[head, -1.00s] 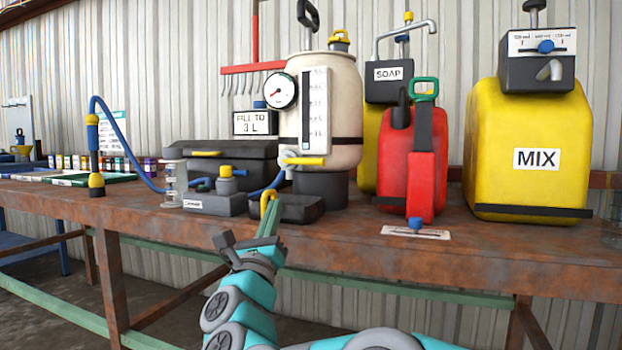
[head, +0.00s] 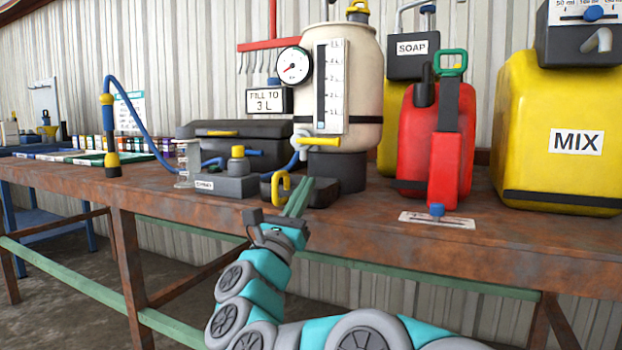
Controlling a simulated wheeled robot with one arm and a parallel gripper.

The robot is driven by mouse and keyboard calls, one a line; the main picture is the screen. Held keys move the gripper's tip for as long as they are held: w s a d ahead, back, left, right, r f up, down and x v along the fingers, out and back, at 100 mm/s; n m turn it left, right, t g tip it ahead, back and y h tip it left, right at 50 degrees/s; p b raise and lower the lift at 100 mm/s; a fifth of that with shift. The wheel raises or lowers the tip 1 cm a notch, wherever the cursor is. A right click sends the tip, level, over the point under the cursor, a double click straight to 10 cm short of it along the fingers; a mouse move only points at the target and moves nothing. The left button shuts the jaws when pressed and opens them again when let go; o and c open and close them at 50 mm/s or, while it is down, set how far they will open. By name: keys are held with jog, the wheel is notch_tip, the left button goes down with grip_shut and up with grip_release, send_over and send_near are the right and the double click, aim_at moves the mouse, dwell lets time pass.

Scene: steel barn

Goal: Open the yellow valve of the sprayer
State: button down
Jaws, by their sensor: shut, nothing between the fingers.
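The sprayer is a cream tank (head: 362,85) with a round gauge (head: 293,65) and a level scale, standing on a dark base on the bench. Its yellow valve (head: 318,141) is a lever lying horizontally low on the tank's front, beside a pale fitting. A blue hose (head: 135,115) runs left to an upright wand (head: 110,135). My gripper (head: 300,193) is low in front of the sprayer, below the valve and apart from it in the picture. Its green fingers are together and empty. They overlap a black tray in the picture; contact is unclear.
The black tray (head: 318,196) with a yellow hook (head: 281,185) lies below the valve. A grey box (head: 222,187) and black toolbox (head: 255,150) stand left. A red can (head: 420,120) and yellow MIX container (head: 535,130) stand right. The rusty bench edge (head: 400,240) runs in front.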

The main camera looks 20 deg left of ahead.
aim_at(317, 141)
jog(key=x, duration=0.8)
jog(key=shift+w+r, duration=0.15)
jog(key=shift+w, duration=0.15)
jog(key=shift+d, duration=0.15)
jog(key=shift+d+r+n+y, duration=0.1)
jog(key=shift+r+n+y, duration=0.05)
jog(key=shift+n+y, duration=0.15)
jog(key=shift+r, duration=0.1)
